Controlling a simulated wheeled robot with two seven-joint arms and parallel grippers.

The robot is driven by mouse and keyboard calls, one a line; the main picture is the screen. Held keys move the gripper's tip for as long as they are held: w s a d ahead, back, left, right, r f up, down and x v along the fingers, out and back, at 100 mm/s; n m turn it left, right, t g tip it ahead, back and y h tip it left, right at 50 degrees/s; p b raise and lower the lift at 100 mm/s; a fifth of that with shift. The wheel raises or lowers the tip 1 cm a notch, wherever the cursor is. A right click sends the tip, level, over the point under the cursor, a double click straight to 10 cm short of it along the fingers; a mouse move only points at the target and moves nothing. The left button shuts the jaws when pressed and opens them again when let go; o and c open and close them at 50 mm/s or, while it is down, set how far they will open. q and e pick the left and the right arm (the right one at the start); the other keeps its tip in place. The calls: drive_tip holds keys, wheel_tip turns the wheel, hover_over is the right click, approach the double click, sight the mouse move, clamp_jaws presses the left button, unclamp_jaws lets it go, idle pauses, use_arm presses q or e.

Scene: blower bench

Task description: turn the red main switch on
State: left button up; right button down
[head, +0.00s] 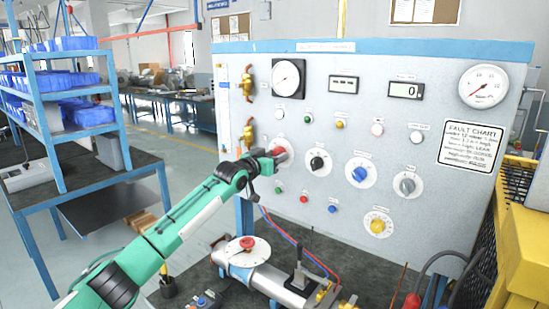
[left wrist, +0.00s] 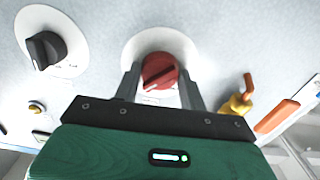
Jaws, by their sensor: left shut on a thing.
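The red main switch (head: 279,151) is a red rotary knob on a white round plate, at the left of the panel's upper knob row. In the left wrist view the red knob (left wrist: 160,71) sits between my two fingers, its raised grip slanting from lower left to upper right. My left gripper (head: 272,161) is shut on this knob and covers part of it in the head view. In the left wrist view my left gripper (left wrist: 159,80) has a finger on each side of the knob. The plate's lettering is too small to read. My right gripper is not in view.
A black knob (head: 318,161), a blue knob (head: 360,174), a grey knob (head: 407,185) and a yellow knob (head: 378,226) are on the same panel. Brass valves (head: 248,84) are at its left edge. A pipe with a red-capped flange (head: 247,244) lies on the bench below.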

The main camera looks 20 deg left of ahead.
use_arm(q)
drive_tip(key=shift+f+m, duration=0.15)
drive_tip(key=shift+m, duration=0.35)
drive_tip(key=o, duration=1)
drive_tip(key=shift+c, duration=0.2)
drive_tip(key=shift+s, duration=0.1)
drive_tip(key=b+v, duration=0.4)
drive_tip(key=v, duration=0.9)
drive_tip(key=shift+s, duration=0.35)
drive_tip(key=shift+a, duration=0.1)
